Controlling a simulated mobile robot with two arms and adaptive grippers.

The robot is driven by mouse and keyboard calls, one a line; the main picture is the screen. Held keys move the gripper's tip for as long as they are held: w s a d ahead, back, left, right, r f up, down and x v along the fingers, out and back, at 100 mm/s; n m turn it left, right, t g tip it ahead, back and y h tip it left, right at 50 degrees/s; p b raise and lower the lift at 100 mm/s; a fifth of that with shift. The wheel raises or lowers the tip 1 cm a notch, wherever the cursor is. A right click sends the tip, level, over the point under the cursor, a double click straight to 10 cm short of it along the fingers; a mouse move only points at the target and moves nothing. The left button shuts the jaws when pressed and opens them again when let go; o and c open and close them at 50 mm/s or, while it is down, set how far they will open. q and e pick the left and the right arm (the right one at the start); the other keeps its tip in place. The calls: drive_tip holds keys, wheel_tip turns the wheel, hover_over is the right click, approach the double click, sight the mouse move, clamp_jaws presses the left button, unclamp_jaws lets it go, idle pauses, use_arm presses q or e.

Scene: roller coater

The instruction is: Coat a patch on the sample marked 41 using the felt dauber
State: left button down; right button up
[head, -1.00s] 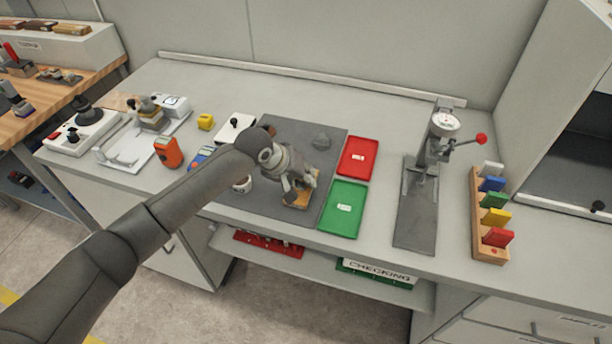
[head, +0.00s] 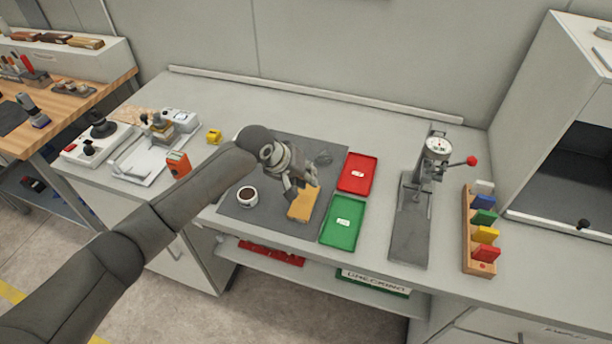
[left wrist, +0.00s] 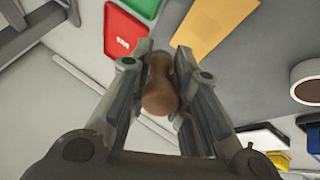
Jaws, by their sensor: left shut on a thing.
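My left gripper (head: 303,189) is above the grey mat, over the far end of an orange-yellow flat panel (head: 302,207). It is shut on a brown, rounded wooden handle, apparently the felt dauber (left wrist: 160,88), which shows between the fingers in the left wrist view. The felt end is hidden, so I cannot tell whether it touches the panel. The panel also shows in the left wrist view (left wrist: 215,32); no number on it is readable. A white cup with dark contents (head: 247,196) stands on the mat to the left of the panel. My right gripper is not in view.
A green tray (head: 330,236) and a red tray (head: 371,164) lie right of the mat (head: 232,205). Further right are a gauge press (head: 437,149) and a wooden rack of coloured tabs (head: 468,245). A scale-like device and an orange meter (head: 177,163) stand left.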

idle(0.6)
use_arm(q)
drive_tip(key=shift+f+p, duration=0.15)
drive_tip(key=shift+p, duration=0.15)
drive_tip(key=shift+f, duration=0.1)
